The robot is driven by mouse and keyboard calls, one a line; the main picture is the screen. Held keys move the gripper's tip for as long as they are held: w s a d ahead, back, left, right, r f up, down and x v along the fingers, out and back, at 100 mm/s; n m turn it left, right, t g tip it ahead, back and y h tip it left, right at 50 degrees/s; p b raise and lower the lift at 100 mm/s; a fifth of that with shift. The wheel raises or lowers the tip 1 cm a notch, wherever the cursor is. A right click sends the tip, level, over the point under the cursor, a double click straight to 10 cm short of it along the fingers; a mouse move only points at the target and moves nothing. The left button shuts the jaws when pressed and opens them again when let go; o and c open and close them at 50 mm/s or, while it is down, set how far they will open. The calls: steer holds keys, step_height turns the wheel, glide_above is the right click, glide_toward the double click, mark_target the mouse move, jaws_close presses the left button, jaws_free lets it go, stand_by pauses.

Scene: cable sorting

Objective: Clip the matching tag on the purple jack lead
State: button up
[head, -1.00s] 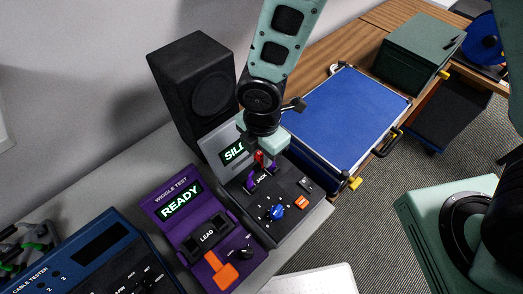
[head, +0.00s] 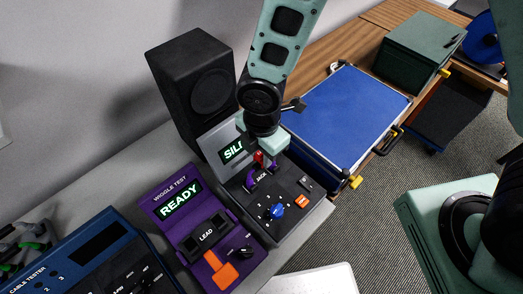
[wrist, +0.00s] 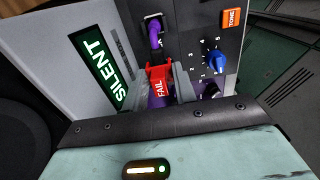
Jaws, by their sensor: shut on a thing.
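The purple jack lead (head: 251,180) is plugged into the dark tester with the SILENT screen. In the wrist view the lead (wrist: 155,38) loops from the jack socket and passes behind a red tag (wrist: 159,82) marked FAIL; more purple shows below the tag. My gripper (head: 260,158) points down over the jack area of the tester. Its grey fingers are shut on the red FAIL tag, which is at the lead. I cannot tell whether the tag is clipped around the lead or only touching it. The lead's far end is partly hidden by my gripper.
The jack tester (head: 297,185) has a blue knob (head: 275,211) and an orange TONE button (head: 302,201). A purple wiggle tester (head: 168,190) reading READY stands left of it. A black speaker (head: 178,75) is behind, and a blue-topped case (head: 345,110) is to the right.

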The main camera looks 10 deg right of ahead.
steer(key=shift+f+b, duration=0.45)
steer(key=shift+f, duration=0.15)
stand_by(0.9)
steer(key=o, duration=1.6)
steer(key=shift+r+p, duration=3.5)
steer(key=shift+r, duration=0.6)
steer(key=shift+f, duration=0.1)
